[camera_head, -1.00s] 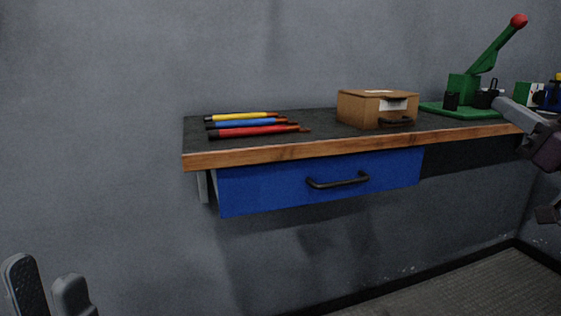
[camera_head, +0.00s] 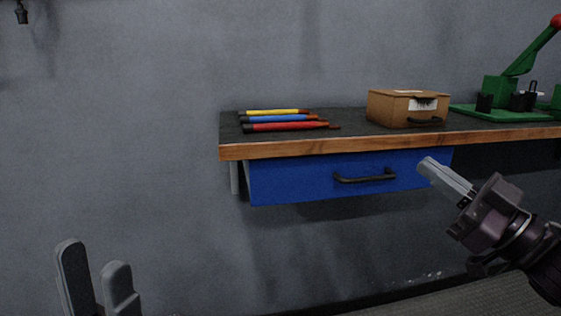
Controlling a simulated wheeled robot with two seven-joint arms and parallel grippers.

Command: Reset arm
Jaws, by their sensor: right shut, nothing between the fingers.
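My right gripper (camera_head: 430,166) is in front of the right end of the blue drawer (camera_head: 300,183), its fingers together with nothing between them. Its arm comes in from the lower right. My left gripper (camera_head: 97,258) is at the lower left, well apart from the workbench; its two grey fingers stand upright with a gap between them and nothing visible in it. The lower part of the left gripper is cut off by the frame edge.
The workbench (camera_head: 300,151) has a wooden front edge. On it lie yellow, blue and red rods (camera_head: 280,127), a cardboard box (camera_head: 392,110) and a green press (camera_head: 505,95) with a red knob. The drawer's black handle (camera_head: 365,176) sticks out. The space left of the bench is clear.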

